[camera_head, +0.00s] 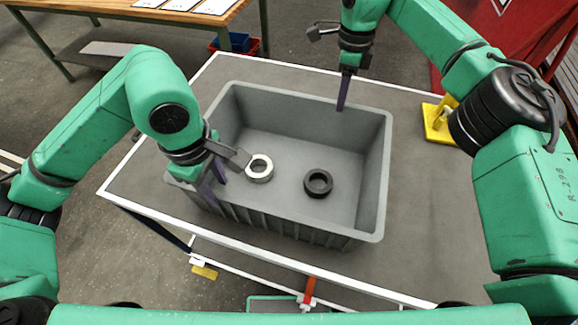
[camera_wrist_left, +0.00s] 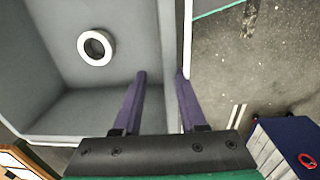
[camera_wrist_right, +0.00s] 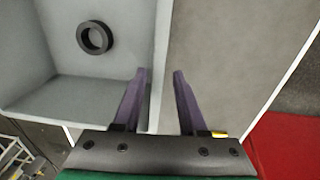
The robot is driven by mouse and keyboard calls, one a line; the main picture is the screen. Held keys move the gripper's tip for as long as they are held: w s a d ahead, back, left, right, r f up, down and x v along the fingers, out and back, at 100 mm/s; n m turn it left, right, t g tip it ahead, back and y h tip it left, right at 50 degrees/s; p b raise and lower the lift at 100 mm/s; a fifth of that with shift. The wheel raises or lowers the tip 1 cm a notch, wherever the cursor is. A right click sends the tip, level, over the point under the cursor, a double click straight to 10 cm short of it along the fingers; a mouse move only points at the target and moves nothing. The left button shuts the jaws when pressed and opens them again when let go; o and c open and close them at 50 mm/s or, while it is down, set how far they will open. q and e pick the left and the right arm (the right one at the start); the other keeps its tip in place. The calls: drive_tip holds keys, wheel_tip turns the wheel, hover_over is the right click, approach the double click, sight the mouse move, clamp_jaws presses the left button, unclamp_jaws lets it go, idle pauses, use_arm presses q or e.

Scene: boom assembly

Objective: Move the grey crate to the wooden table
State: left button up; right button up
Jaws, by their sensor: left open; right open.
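The grey crate (camera_head: 376,190) stands on a grey-topped table with a white edge. It holds a white ring (camera_head: 259,168) and a black ring (camera_head: 318,183), both flat on its floor. My left gripper (camera_head: 213,188) is open at the crate's left wall. In the left wrist view the crate's rim (camera_wrist_left: 169,60) runs between its fingers. My right gripper (camera_head: 342,106) is open at the far wall. In the right wrist view the rim (camera_wrist_right: 160,60) lies between its fingertips. Whether any finger touches the wall, I cannot tell. The wooden table (camera_head: 110,9) is at the top left.
Several white sheets (camera_head: 181,4) lie on the wooden table. A red bin (camera_head: 253,47) and a blue bin (camera_head: 238,42) stand on the floor beside it. A yellow object (camera_head: 437,122) sits at the grey table's right edge. The grey tabletop (camera_head: 420,225) right of the crate is clear.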

sight(226, 210)
use_arm(q)
drive_tip(key=f, duration=0.7)
drive_tip(key=shift+s+f, duration=0.1)
drive_tip(key=shift+s, duration=0.15)
use_arm(e)
drive_tip(key=f, duration=0.2)
drive_tip(key=s+f, duration=0.1)
drive_tip(key=f, duration=0.4)
drive_tip(key=shift+s+a, duration=0.15)
use_arm(q)
drive_tip(key=shift+w+f, duration=0.2)
drive_tip(key=shift+f, duration=0.25)
use_arm(e)
drive_tip(key=shift+w+f, duration=0.25)
drive_tip(key=shift+f, duration=0.25)
use_arm(q)
drive_tip(key=shift+s, duration=0.1)
use_arm(e)
drive_tip(key=shift+s+r, duration=0.1)
drive_tip(key=shift+s, duration=0.05)
use_arm(q)
drive_tip(key=shift+s+r, duration=0.1)
clamp_jaws()
use_arm(e)
drive_tip(key=shift+s, duration=0.1)
clamp_jaws()
drive_tip(key=shift+r, duration=0.15)
